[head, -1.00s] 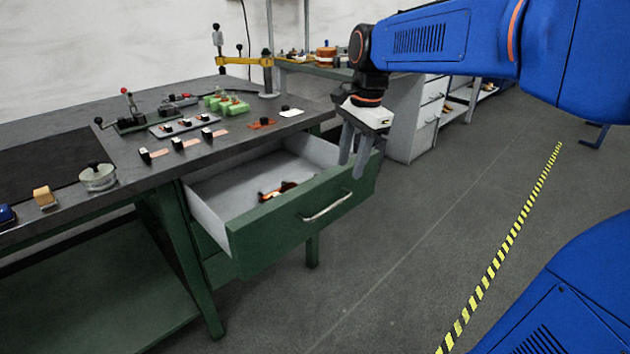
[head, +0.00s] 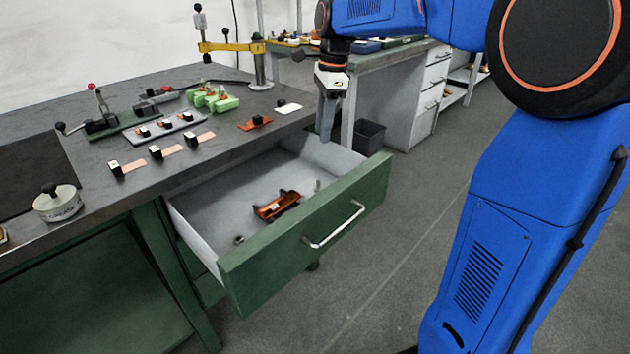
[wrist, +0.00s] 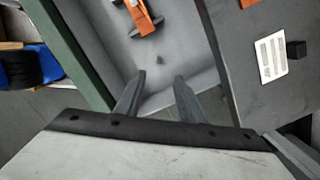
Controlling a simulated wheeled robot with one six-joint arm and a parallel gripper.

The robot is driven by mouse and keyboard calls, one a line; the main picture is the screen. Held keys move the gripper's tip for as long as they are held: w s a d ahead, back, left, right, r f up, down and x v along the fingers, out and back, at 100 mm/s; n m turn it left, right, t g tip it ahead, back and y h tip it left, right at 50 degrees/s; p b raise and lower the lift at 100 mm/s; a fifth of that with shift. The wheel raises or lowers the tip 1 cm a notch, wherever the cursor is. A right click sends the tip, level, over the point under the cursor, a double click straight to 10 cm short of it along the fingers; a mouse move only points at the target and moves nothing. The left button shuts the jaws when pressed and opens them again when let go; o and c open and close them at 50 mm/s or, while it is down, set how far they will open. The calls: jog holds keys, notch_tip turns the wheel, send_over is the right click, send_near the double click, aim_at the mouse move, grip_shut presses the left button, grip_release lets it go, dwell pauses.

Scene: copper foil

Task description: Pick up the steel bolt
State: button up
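A small grey upright piece that looks like the steel bolt (head: 317,186) stands in the open drawer (head: 357,209), near its right end. It also shows in the wrist view as a small grey spot (wrist: 159,60) on the drawer floor, beyond my fingertips and in line with the gap between them. My gripper (head: 326,137) points down above the right end of the drawer, apart from the bolt. In the wrist view its two fingers (wrist: 160,78) are apart with nothing between them.
A copper-coloured part (head: 275,205) and a small grey piece (head: 238,240) lie in the drawer. The drawer's walls stand around them. The workbench (head: 215,151) beside it holds several tools and foil pieces. A black bin (head: 370,136) stands on the floor behind.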

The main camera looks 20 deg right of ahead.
send_over(318, 180)
jog(key=f, duration=1.1)
jog(key=shift+w+f, duration=0.15)
jog(key=shift+w, duration=0.05)
jog(key=shift+f, duration=2.75)
jog(key=shift+d, duration=0.1)
grip_shut()
